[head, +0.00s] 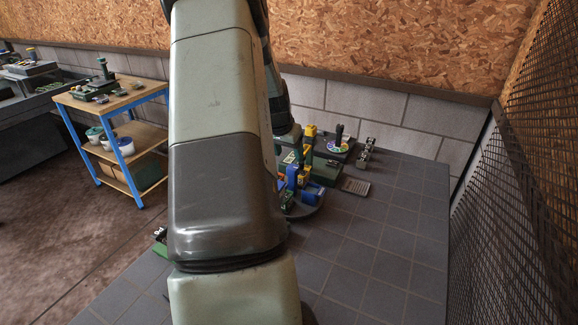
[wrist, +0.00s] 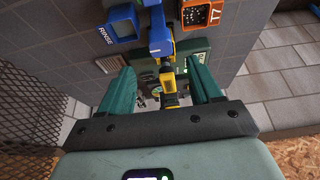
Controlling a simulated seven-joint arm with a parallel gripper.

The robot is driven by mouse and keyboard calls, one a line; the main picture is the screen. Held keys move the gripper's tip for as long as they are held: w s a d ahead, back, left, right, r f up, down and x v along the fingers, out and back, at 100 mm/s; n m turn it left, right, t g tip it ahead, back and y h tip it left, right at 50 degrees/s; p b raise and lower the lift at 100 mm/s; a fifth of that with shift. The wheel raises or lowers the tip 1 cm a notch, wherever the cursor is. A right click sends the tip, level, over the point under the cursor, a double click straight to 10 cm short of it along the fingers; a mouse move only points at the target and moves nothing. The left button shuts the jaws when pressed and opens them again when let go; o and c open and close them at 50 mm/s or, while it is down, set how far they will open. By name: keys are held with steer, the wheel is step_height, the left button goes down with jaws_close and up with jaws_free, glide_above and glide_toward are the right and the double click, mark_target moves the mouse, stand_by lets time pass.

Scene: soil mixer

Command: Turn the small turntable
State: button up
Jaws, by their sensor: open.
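In the head view, a dark round base (head: 304,212) partly shows behind my arm and looks like the small turntable. The yellow piece shows in the gap between the fingers; contact cannot be told. My arm hides much of the turntable in the head view.
A black knob on a coloured dial (head: 338,143) and a yellow block (head: 311,131) stand farther back. A small grate (head: 354,186) lies on the tiled bench (head: 385,245), which is clear at the front right. A mesh screen (head: 525,150) borders the right side.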

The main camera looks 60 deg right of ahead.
mark_target(293, 167)
steer(key=x, duration=0.8)
steer(key=shift+c, duration=0.2)
jaws_close()
